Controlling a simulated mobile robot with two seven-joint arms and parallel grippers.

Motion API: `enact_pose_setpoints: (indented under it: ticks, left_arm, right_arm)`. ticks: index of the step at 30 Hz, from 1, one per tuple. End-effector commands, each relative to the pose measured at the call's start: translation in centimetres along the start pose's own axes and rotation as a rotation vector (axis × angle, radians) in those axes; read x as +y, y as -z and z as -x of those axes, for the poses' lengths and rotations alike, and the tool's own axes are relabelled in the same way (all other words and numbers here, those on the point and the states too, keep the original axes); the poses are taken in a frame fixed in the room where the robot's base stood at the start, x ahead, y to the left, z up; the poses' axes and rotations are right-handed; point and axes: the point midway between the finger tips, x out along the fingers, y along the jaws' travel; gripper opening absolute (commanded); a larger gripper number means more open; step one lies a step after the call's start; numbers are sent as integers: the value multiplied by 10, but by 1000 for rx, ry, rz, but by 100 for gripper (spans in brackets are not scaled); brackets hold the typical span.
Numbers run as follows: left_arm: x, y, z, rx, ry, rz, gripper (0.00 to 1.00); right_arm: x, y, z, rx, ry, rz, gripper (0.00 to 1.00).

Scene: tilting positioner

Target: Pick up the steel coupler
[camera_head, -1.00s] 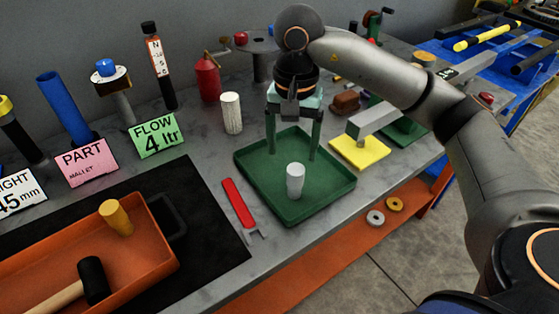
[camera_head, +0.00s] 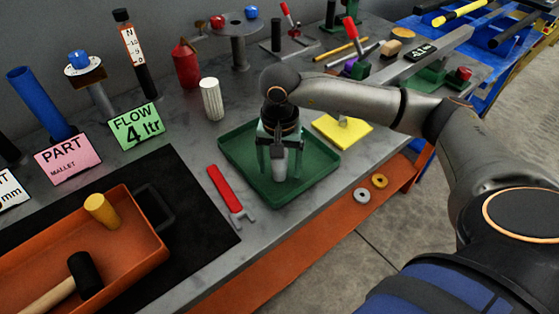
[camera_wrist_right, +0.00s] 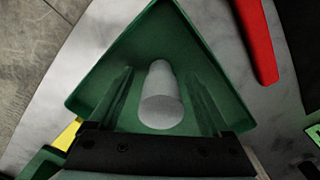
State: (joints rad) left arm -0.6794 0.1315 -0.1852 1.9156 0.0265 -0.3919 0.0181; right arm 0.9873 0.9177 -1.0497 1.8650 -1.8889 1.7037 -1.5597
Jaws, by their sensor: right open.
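The steel coupler (camera_head: 280,166) is a small grey-white cylinder standing in the green tray (camera_head: 325,178). In the right wrist view the coupler (camera_wrist_right: 161,100) sits between the two fingers, with a gap on each side. My right gripper (camera_head: 279,172) is open and points down over the tray, its fingers on either side of the coupler. The gripper body hides part of the coupler in the head view. My left gripper is not in view.
A red open-ended wrench (camera_head: 225,188) lies left of the tray. A pale ribbed cylinder (camera_head: 211,99) stands behind it. A yellow pad (camera_head: 350,132) is right of the tray. An orange bin (camera_head: 150,255) with a mallet (camera_head: 80,275) is at lower left.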

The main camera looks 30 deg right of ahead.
Motion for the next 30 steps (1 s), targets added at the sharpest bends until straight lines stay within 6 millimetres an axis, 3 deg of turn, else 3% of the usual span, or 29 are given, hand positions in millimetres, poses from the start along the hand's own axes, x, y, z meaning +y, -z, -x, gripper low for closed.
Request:
enact_pose_setpoints:
  ticks: [9, 30]
  left_arm:
    - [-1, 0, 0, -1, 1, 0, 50]
    - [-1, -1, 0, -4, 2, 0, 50]
  right_arm:
    - [0, 0, -6, 0, 1, 1, 81]
    - [-1, 0, -6, 0, 2, 1, 2]
